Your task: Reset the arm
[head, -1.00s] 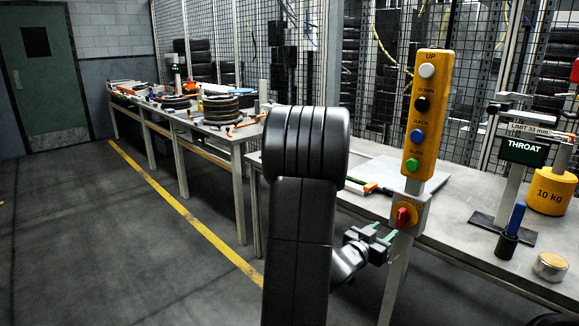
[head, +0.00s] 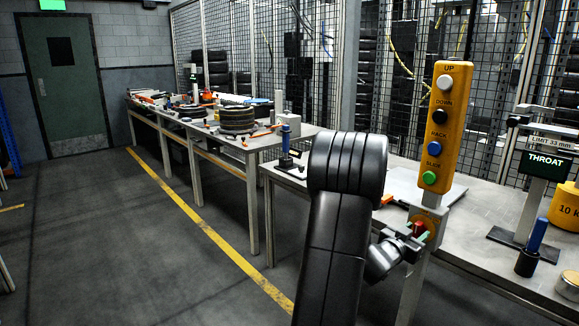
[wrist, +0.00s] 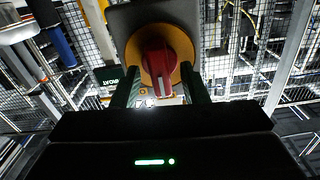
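My gripper (head: 424,236) is at the switch box below the yellow button panel (head: 446,130). The wrist view shows its two green fingers (wrist: 160,88) spread apart, one on each side of the red rotary knob (wrist: 160,66), with gaps beside the knob. The gripper is open and holds nothing that I can see. The red knob (head: 418,229) sits on a yellow round plate and is partly hidden by the gripper in the head view. My dark arm stands in front of the bench.
The grey bench (head: 500,262) carries the THROAT display (head: 546,165), a blue-handled tool in a black holder (head: 527,262) and a yellow 10 kg weight (head: 566,207). A long table with tyres (head: 237,118) stands at left. The floor (head: 130,250) at left is clear.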

